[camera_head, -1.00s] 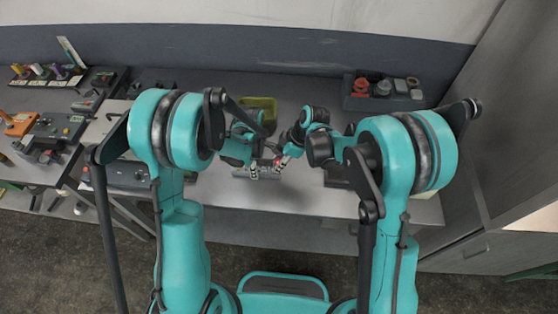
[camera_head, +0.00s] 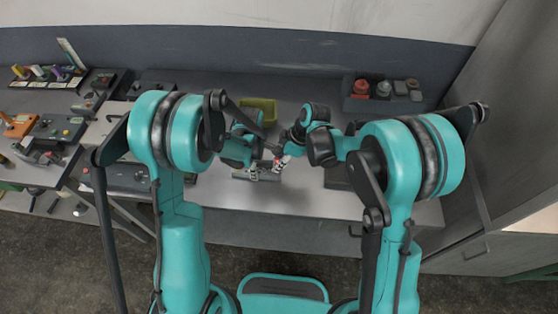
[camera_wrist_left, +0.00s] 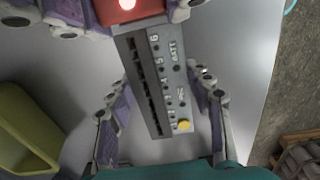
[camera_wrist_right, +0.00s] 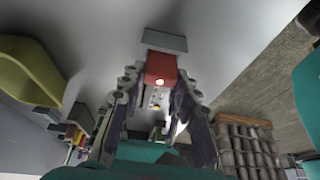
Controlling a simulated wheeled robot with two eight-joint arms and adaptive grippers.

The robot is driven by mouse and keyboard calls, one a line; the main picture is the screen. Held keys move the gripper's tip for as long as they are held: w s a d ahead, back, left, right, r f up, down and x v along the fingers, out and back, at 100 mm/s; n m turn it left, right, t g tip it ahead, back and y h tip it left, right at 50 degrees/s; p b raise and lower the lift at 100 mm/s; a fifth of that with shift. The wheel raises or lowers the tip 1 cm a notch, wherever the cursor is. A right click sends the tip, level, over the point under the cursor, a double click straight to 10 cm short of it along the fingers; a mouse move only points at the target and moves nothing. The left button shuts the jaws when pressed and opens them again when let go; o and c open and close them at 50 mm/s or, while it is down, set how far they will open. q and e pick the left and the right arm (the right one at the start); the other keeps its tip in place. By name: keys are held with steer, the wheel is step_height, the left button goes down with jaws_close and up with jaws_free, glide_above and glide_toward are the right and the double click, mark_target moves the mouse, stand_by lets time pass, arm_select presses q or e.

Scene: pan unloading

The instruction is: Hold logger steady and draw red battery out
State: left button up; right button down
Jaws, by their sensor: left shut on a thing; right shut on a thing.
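The logger is a long grey box with a row of dark slots, printed numbers and a yellow button; its face (camera_wrist_left: 155,80) fills the middle of the left wrist view. My left gripper (camera_wrist_left: 160,115) is shut on it, one finger along each side. The red battery (camera_wrist_right: 161,68), with a bright white spot, is between the fingers of my right gripper (camera_wrist_right: 158,88), which is shut on it. The battery also shows at the logger's upper end in the left wrist view (camera_wrist_left: 128,12). Whether it is still seated in the logger cannot be told. In the head view both grippers meet over the bench, small and partly hidden.
A yellow-green bin (camera_head: 263,106) stands behind the grippers. A dark tray (camera_head: 366,103) with red and grey pieces is at the back right. Several devices crowd the left bench, including an orange one (camera_head: 20,125). Bare bench (camera_head: 300,200) lies in front to the right.

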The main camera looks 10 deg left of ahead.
steer(key=shift+r, duration=0.15)
steer(key=shift+r, duration=1.75)
arm_select(q)
steer(key=shift+d, duration=0.1)
arm_select(e)
steer(key=shift+a+r, duration=0.1)
steer(key=shift+r, duration=0.45)
